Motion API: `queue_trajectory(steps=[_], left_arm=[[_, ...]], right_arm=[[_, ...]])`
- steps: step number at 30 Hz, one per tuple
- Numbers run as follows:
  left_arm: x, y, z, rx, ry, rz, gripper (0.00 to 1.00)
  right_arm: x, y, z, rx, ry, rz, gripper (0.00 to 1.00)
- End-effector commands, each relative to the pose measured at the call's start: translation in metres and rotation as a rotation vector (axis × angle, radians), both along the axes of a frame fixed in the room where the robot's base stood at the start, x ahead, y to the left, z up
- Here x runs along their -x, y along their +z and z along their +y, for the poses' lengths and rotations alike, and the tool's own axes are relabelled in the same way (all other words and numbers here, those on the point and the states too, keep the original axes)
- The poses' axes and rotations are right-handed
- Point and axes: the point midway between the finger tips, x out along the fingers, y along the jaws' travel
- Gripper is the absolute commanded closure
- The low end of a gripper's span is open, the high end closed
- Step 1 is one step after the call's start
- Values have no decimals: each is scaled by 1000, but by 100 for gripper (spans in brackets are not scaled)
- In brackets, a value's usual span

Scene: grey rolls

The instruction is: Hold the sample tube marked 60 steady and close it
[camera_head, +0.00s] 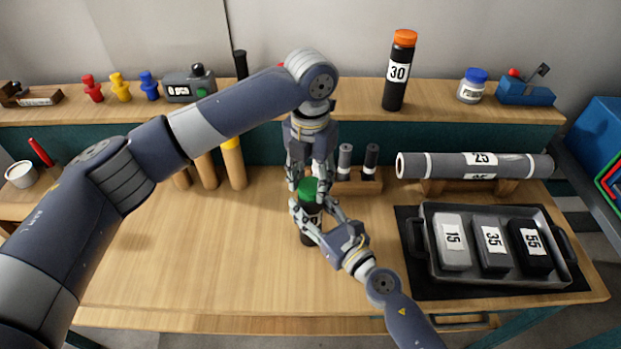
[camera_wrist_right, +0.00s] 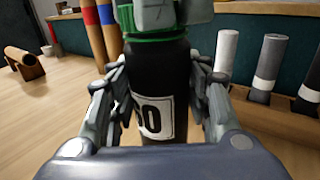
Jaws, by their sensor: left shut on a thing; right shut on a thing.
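The black sample tube (camera_head: 309,235) stands upright on the table in the middle of the head view. In the right wrist view the tube (camera_wrist_right: 158,90) fills the centre, and its white label shows a 0 with the first digit partly hidden. A green cap (camera_head: 308,186) sits at the tube's top; whether it is fully seated I cannot tell. My left gripper (camera_head: 309,180) comes from above and is shut on the green cap (camera_wrist_right: 160,35). My right gripper (camera_head: 308,217) comes from the front right and is shut around the tube's body, a finger on each side.
A tray (camera_head: 485,280) with blocks 15, 35 and 55 stands at the right. A grey roll (camera_head: 475,165) lies on a stand behind it. A black tube marked 30 (camera_head: 397,75) stands on the shelf. The table's front left is clear.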

Motion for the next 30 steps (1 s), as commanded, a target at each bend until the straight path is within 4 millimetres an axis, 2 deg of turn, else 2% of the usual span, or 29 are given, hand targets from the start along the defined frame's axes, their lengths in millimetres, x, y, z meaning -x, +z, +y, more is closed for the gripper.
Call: queue_trajectory(steps=[3, 7, 18, 19, 21, 30], left_arm=[[-1, 1, 0, 0, -185, -3, 67], [-1, 1, 0, 1, -312, -2, 67], [-1, 1, 0, 1, -356, -3, 67], [-1, 1, 0, 1, -356, -3, 53], [-1, 1, 0, 1, -355, -3, 37], [0, 0, 0, 0, -355, -1, 37]], right_arm=[[1, -1, 0, 1, 1, 2, 100], [1, -1, 0, 1, 1, 2, 100], [1, -1, 0, 2, 1, 2, 100], [1, -1, 0, 2, 1, 2, 100], [1, -1, 0, 2, 1, 2, 100], [1, -1, 0, 2, 1, 2, 100]])
